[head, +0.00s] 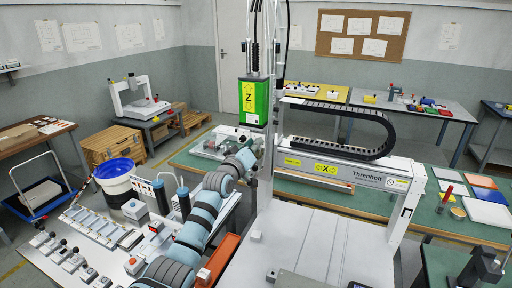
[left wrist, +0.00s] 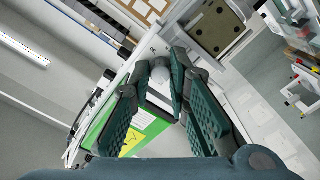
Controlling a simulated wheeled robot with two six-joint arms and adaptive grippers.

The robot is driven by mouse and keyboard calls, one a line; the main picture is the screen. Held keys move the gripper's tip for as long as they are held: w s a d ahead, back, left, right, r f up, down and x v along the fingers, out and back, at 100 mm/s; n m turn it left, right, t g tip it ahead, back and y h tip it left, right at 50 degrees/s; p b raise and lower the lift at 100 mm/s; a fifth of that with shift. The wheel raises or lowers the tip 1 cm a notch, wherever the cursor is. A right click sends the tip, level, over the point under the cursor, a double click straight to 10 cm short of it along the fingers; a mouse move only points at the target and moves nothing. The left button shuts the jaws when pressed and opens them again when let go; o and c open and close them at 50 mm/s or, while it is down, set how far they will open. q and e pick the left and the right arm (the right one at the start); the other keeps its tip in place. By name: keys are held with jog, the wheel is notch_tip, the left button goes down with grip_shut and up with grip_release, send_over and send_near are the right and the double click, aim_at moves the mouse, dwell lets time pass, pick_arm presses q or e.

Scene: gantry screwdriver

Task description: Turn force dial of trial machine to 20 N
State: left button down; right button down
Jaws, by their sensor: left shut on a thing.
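The trial machine is a white gantry with a green Z unit (head: 253,100) and a horizontal X beam (head: 345,172). My left arm reaches up from the bottom of the head view to the gantry's upright, just below the green unit. My left gripper (head: 258,150) is partly hidden there. In the left wrist view its two dark green fingers (left wrist: 158,84) close on a pale rounded knob (left wrist: 158,76), which looks like the force dial. The fingers cover part of it, and I cannot read its setting or any scale. My right gripper is not in view.
The white machine bed (head: 335,235) lies right of my left arm. A bench with rows of small devices (head: 105,232) and a blue-topped drum (head: 114,170) stand to the left. The green table (head: 440,222) holds coloured trays. A black device (head: 482,268) stands at the bottom right.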

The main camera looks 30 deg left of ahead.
pick_arm(q)
jog(key=m+b, duration=0.3)
jog(key=m, duration=1.8)
jog(key=shift+a+r+b, duration=0.1)
jog(key=shift+b, duration=0.25)
jog(key=shift+m, duration=0.4)
jog(key=c, duration=1.5)
grip_release()
jog(key=s, duration=1.2)
jog(key=shift+d, duration=0.35)
